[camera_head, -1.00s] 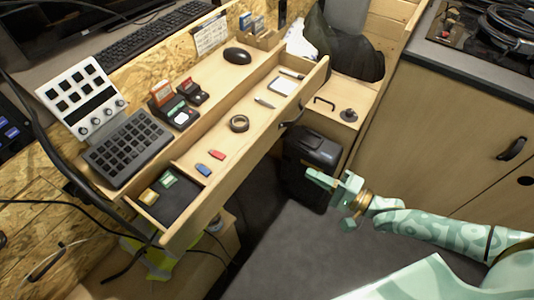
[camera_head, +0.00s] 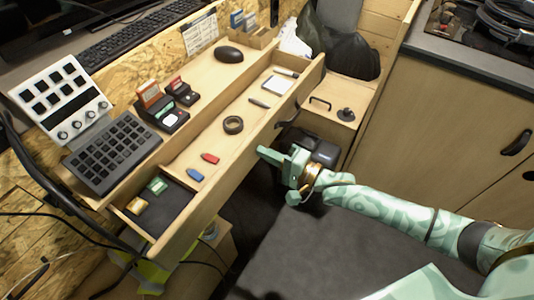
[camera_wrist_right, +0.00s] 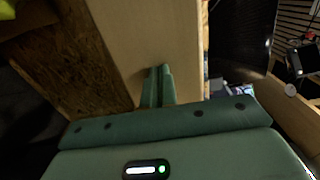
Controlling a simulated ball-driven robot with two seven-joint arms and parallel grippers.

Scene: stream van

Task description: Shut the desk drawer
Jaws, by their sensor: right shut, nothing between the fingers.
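The desk drawer (camera_head: 222,186) stands pulled out from under the desk, its inside showing. Its dark handle (camera_head: 288,113) is on the front, toward the far right end. My left gripper is out of view.
The desktop holds a keypad (camera_head: 105,155), a mixer panel (camera_head: 62,98) and a black mouse (camera_head: 229,54). A black bin (camera_head: 318,150) stands behind my right gripper. Cupboards (camera_head: 450,130) line the right. Grey floor (camera_head: 310,250) lies open in front.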

